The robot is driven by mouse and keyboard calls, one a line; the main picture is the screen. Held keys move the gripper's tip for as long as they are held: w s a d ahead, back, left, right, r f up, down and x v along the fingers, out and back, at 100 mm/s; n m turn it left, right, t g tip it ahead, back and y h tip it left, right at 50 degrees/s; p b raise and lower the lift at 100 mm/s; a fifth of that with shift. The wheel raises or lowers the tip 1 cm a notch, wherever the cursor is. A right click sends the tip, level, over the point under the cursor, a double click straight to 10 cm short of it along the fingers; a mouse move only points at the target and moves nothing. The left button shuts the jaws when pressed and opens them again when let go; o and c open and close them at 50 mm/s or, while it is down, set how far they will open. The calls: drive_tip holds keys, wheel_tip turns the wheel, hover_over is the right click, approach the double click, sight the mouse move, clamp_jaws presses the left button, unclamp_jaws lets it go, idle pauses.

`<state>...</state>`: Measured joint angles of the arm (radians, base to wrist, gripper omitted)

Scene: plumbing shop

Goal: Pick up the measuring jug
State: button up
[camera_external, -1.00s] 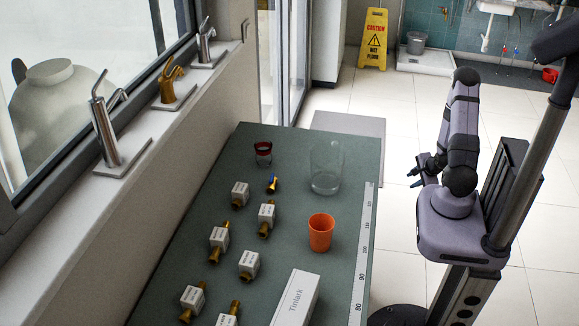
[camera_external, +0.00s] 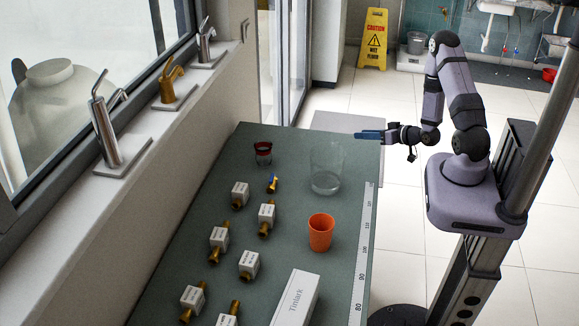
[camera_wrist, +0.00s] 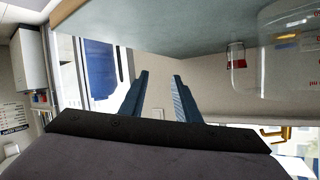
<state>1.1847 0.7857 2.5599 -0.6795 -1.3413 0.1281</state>
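The measuring jug (camera_external: 326,170) appears to be the large clear vessel standing upright near the far right of the green table. It also shows at the right of the wrist view (camera_wrist: 262,75), partly cut off by the frame edge. My gripper (camera_external: 366,135) is beyond and to the right of the jug, by the table's far right corner, apart from it and pointing left. In the wrist view my gripper (camera_wrist: 161,78) has its two blue fingers spread with nothing between them.
An orange cup (camera_external: 320,232) stands in front of the jug. Several labelled brass valves (camera_external: 240,194) and a white box (camera_external: 295,298) occupy the nearer table (camera_external: 335,285). The far table end is mostly clear.

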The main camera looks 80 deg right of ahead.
sight(335, 149)
drive_tip(key=w+a+n+t+y, duration=0.1)
drive_tip(key=w+a+n+y, duration=0.3)
drive_tip(key=a, duration=0.6)
drive_tip(key=w+n, duration=0.1)
drive_tip(key=n, duration=0.1)
drive_tip(key=shift+w+a+r+n+y+p, duration=0.2)
drive_tip(key=shift+a+r+n+y+p, duration=0.1)
drive_tip(key=shift+a+y+p, duration=0.1)
drive_tip(key=shift+d, duration=0.1)
drive_tip(key=shift+d+p+x, duration=0.1)
drive_tip(key=shift+p+x, duration=0.3)
drive_tip(key=shift+x, duration=0.9)
drive_tip(key=shift+d+p+x, duration=0.15)
drive_tip(key=shift+p+x, duration=0.25)
drive_tip(key=shift+x, duration=0.95)
drive_tip(key=shift+c, duration=0.5)
